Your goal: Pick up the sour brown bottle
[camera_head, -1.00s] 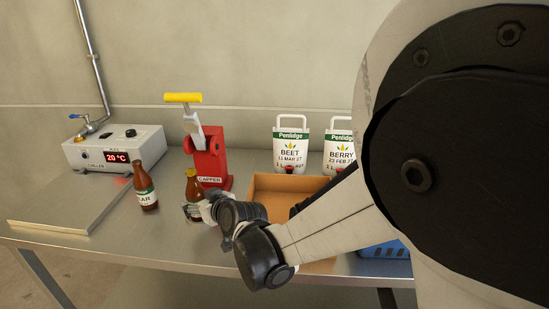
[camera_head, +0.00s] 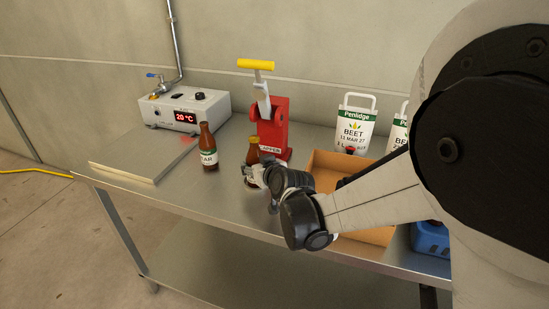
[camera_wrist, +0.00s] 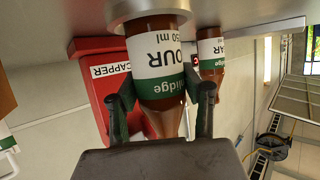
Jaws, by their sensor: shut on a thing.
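The brown bottle with a white and green label ending in "OUR" (camera_wrist: 160,62) fills the middle of the wrist view, which is upside down. My gripper (camera_wrist: 162,95) has a finger on each side of this bottle and is shut on it. In the head view the bottle (camera_head: 253,152) shows its neck in front of the capper, its lower part largely hidden by my gripper (camera_head: 252,176). Its base is at a round silver disc in the wrist view; I cannot tell whether they touch. A second brown bottle, labelled "AR" (camera_head: 208,150), stands to the left.
A red capper (camera_head: 273,130) with a yellow handle stands just behind. A chiller (camera_head: 187,108) reading 20 °C and a flat tray (camera_head: 143,166) are at left. An open orange-brown box (camera_head: 335,165), labelled pouches (camera_head: 354,125) and a blue crate (camera_head: 431,238) are at right.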

